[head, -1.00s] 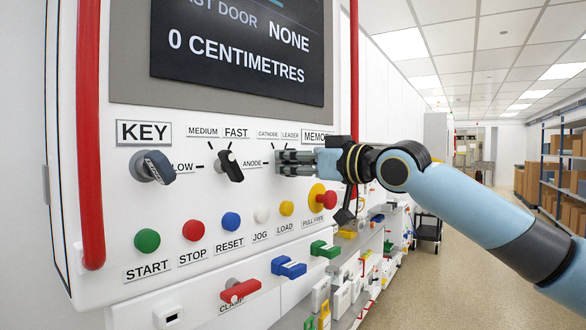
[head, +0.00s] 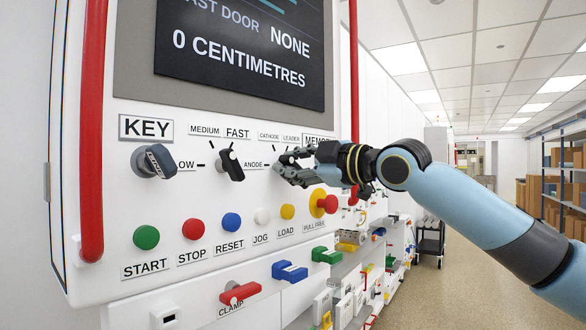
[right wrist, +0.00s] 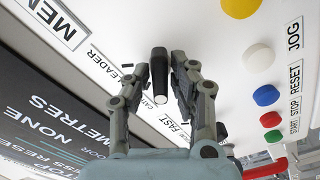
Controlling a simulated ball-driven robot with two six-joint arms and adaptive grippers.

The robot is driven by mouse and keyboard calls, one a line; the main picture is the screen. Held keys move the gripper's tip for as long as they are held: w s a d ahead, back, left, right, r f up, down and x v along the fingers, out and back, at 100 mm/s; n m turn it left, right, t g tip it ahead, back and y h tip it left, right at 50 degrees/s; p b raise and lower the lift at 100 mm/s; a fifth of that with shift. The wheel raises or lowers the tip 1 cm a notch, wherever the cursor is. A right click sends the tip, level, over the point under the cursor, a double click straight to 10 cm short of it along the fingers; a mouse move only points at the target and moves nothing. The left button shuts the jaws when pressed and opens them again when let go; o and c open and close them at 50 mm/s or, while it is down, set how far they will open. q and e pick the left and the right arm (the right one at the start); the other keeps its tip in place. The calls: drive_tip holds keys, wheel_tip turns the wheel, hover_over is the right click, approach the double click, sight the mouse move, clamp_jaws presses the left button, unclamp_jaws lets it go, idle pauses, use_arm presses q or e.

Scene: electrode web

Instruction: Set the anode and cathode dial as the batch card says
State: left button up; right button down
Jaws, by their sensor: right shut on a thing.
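The anode and cathode dial is a black knob, seen in the right wrist view (right wrist: 158,66) between my two fingers. My right gripper (head: 284,166) is shut on it at the panel and hides most of it in the head view. The right gripper also shows in the wrist view (right wrist: 163,78). The labels ANODE (head: 253,164), CATHODE (head: 269,136) and LEADER (head: 291,138) stand around the dial. I cannot tell which mark the dial points to. No batch card can be made out. My left gripper is out of view.
A key switch (head: 154,161) and a speed dial (head: 231,164) sit to the left. Below are a row of coloured buttons, a red pull knob (head: 325,203) on yellow, and a red clamp handle (head: 240,292). A screen (head: 240,55) hangs above. Open floor lies right.

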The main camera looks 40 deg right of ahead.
drive_tip(key=n+b, duration=0.1)
drive_tip(key=n, duration=0.5)
drive_tip(key=shift+f, duration=0.15)
drive_tip(key=shift+n, duration=0.3)
drive_tip(key=c, duration=1.3)
unclamp_jaws()
